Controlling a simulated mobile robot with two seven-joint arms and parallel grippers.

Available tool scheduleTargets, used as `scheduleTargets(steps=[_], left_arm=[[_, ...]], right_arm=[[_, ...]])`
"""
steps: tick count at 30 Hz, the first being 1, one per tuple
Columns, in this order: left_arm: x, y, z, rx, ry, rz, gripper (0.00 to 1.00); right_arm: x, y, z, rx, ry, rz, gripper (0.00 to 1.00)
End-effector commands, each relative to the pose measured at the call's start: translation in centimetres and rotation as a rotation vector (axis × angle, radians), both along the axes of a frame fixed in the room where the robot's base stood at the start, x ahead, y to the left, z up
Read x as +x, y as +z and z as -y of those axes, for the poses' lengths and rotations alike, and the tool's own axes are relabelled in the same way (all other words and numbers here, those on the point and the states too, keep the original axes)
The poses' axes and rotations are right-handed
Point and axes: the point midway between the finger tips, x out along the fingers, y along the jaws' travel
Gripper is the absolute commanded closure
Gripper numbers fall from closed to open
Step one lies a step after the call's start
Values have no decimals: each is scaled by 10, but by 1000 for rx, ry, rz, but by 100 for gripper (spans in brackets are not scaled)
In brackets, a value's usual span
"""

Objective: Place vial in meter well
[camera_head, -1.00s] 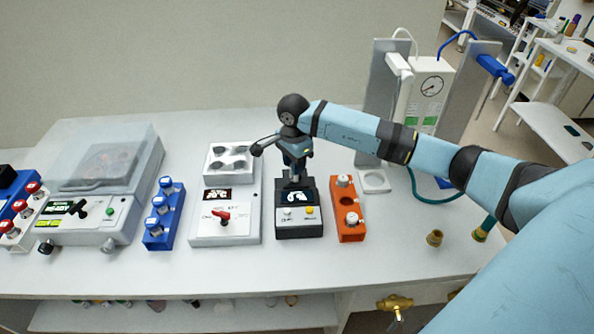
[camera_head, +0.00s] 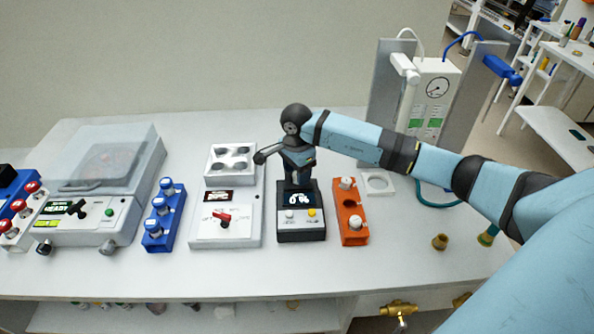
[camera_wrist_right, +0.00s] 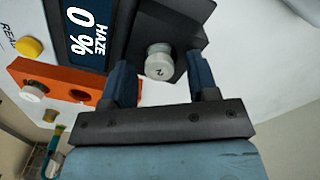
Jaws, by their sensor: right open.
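The haze meter (camera_head: 301,230) is a dark box with a display reading 0 %, which also shows in the wrist view (camera_wrist_right: 88,35). A white-capped vial (camera_wrist_right: 158,62) stands upright in the meter's well block (camera_wrist_right: 160,25); its lower body is hidden. My right gripper (camera_wrist_right: 162,85) is open, with one dark finger on each side of the vial cap and gaps showing. In the head view my right gripper (camera_head: 297,180) is over the back of the meter and hides the well. My left gripper is not in view.
An orange rack (camera_head: 349,238) right of the meter holds two white-capped vials with an empty middle hole. Left are a grey device with a red knob (camera_head: 223,217), a blue vial rack (camera_head: 155,245) and a lidded machine (camera_head: 80,235).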

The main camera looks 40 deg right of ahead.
Motion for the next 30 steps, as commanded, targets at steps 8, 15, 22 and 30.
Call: scheduleTargets(steps=[8, 15, 22, 30], left_arm=[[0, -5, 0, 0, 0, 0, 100], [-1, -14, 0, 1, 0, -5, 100], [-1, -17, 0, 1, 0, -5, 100], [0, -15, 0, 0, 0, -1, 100]], right_arm=[[1, 45, 1, -2, 1, 6, 46], [1, 95, 0, -1, 0, 4, 46], [1, 120, 0, 0, 0, 1, 46], [1, 123, 0, 0, 0, -1, 46]])
